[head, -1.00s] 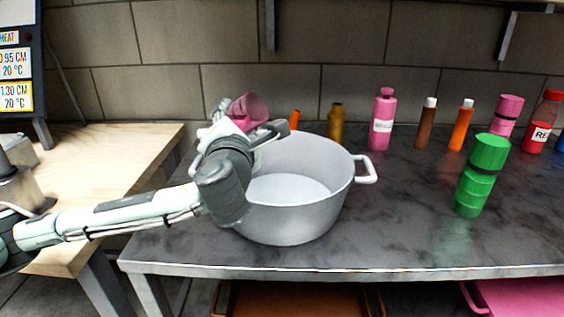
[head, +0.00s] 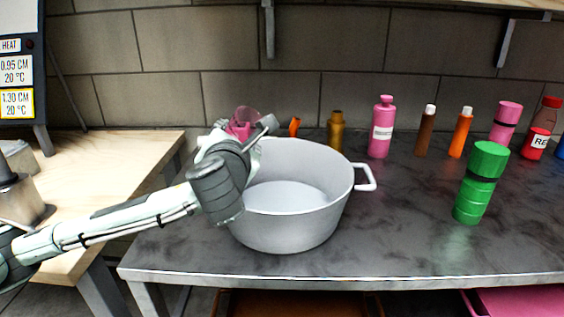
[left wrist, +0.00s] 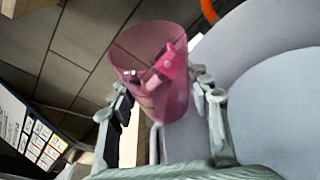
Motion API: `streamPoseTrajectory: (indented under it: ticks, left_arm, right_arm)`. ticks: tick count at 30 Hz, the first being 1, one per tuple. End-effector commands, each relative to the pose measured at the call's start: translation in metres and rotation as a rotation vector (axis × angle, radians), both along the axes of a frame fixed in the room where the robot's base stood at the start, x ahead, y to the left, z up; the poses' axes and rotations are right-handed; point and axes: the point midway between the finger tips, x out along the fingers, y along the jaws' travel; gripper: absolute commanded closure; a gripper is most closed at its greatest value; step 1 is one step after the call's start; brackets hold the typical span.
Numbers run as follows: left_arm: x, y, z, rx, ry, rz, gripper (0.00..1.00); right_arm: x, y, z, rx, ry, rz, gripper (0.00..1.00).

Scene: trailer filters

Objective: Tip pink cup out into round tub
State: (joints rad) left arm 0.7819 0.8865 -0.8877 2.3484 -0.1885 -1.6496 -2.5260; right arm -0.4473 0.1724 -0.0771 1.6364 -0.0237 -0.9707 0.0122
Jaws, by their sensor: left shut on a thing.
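The pink cup (head: 244,122) is translucent and held above the left rim of the round tub (head: 290,230). My left gripper (head: 246,137) is shut on it and partly hides it in the head view. In the left wrist view the cup (left wrist: 133,58) sits between the two fingers of the gripper (left wrist: 163,92), and a small bright pink piece (left wrist: 168,66) shows inside it. The tub is large, grey and open, and its visible floor looks bare. In the left wrist view the tub (left wrist: 270,75) fills the right side. My right gripper is not in view.
Behind the tub stand an orange bottle (head: 294,126) and a mustard bottle (head: 335,131). A pink bottle (head: 381,128), brown bottle (head: 425,131) and green container (head: 481,182) stand to the right. A wooden table (head: 120,165) is at left.

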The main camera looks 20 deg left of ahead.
Motion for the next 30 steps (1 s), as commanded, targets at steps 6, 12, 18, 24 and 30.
streamPoseTrajectory:
  ticks: [6, 12, 18, 24, 30]
  left_arm:
    - [0.001, 0.008, 0.006, -0.084, 0.006, 0.002, 0.87]
    - [0.002, 0.024, 0.017, -0.315, 0.024, 0.002, 0.87]
    - [0.002, 0.034, 0.021, -0.498, 0.043, 0.001, 0.87]
    - [0.003, 0.039, 0.017, -0.617, 0.053, 0.0, 0.87]
    - [0.004, 0.04, 0.036, -0.646, 0.049, -0.003, 0.87]
  right_arm:
    - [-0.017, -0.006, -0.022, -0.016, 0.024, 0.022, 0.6]
    - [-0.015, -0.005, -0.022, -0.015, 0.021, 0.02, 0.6]
    - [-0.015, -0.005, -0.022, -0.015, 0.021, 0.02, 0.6]
    - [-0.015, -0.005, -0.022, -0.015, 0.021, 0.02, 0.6]
    - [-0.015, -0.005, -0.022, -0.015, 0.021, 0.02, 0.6]
